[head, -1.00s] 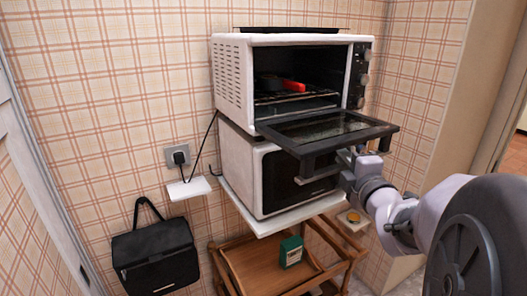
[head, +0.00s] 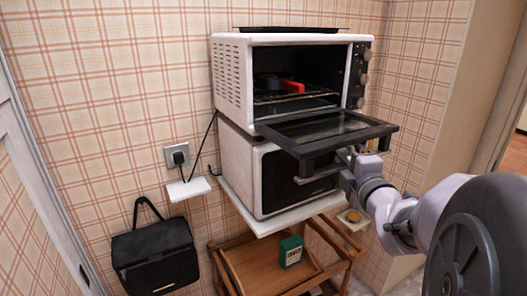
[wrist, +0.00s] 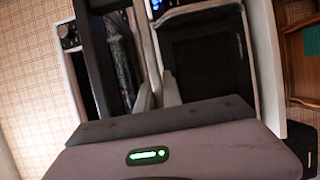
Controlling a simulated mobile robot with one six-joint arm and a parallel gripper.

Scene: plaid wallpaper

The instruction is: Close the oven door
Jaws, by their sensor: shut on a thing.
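The white toaster oven (head: 228,80) stands on top of another appliance, with its cavity open to the front. Its dark glass door (head: 325,127) is folded down and sticks out about level. The door's dark handle (head: 385,136) runs along its front edge. My gripper (head: 347,155) is at this front edge, under the right half of the door, and is shut on the handle. The exact contact is partly hidden by the door. In the wrist view, the fingers (wrist: 155,95) sit close together beside the dark door (wrist: 120,65).
A white microwave (head: 242,175) sits below the oven on a white shelf (head: 262,226). A red-handled pan (head: 290,86) lies on the oven rack. A wooden cart (head: 250,262) with a green box (head: 291,251) stands underneath. A black bag (head: 155,258) hangs at left.

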